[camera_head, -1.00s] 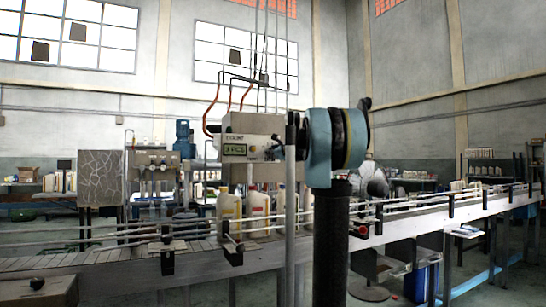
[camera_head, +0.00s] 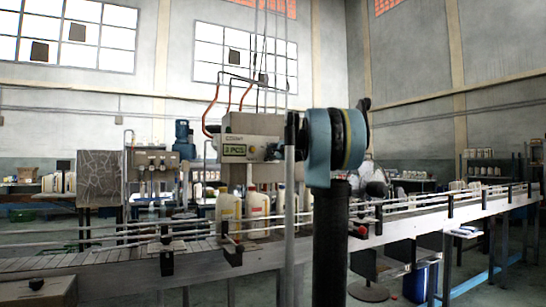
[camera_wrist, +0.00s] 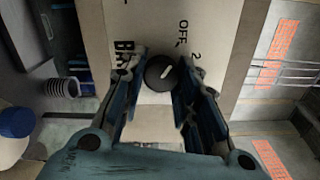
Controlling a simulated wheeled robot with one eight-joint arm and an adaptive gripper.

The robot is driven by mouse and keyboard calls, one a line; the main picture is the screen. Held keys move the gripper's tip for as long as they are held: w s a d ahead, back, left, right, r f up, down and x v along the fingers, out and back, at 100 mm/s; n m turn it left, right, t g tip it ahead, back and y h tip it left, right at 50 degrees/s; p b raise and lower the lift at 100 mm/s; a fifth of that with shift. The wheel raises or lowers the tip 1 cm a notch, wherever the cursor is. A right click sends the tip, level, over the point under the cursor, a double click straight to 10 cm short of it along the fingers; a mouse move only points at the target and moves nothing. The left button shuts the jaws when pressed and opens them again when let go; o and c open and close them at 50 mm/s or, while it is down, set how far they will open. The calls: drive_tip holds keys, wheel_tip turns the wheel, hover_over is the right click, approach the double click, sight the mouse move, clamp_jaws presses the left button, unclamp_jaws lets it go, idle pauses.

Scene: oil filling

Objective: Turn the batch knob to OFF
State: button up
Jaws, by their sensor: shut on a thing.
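The batch knob (camera_wrist: 158,73) is a round black knob with a white line mark on a pale panel (camera_wrist: 150,25). In the wrist view the lettering OFF stands above and right of it, and a 2 stands further right. The white mark lies nearly level in that view; I cannot tell which label it points to. My gripper (camera_wrist: 161,84) is shut on the knob, one blue-grey finger on each side. In the head view my gripper (camera_head: 274,151) is at the right of the control box (camera_head: 250,128), and my arm hides the knob there.
A green-lit display (camera_head: 233,150) on the box seems to read 2 PCS. Below it several bottles (camera_head: 258,208) stand on the conveyor (camera_head: 110,259), with rails along it. In the wrist view a blue-capped bottle (camera_wrist: 15,122) is at the left edge.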

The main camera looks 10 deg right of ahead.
drive_tip(key=shift+s+f+n, duration=0.1)
drive_tip(key=shift+n, duration=0.2)
idle(0.4)
drive_tip(key=o, duration=1.1)
drive_tip(key=shift+a, duration=0.1)
drive_tip(key=shift+c, duration=0.2)
drive_tip(key=v, duration=1.1)
drive_tip(key=shift+s, duration=0.35)
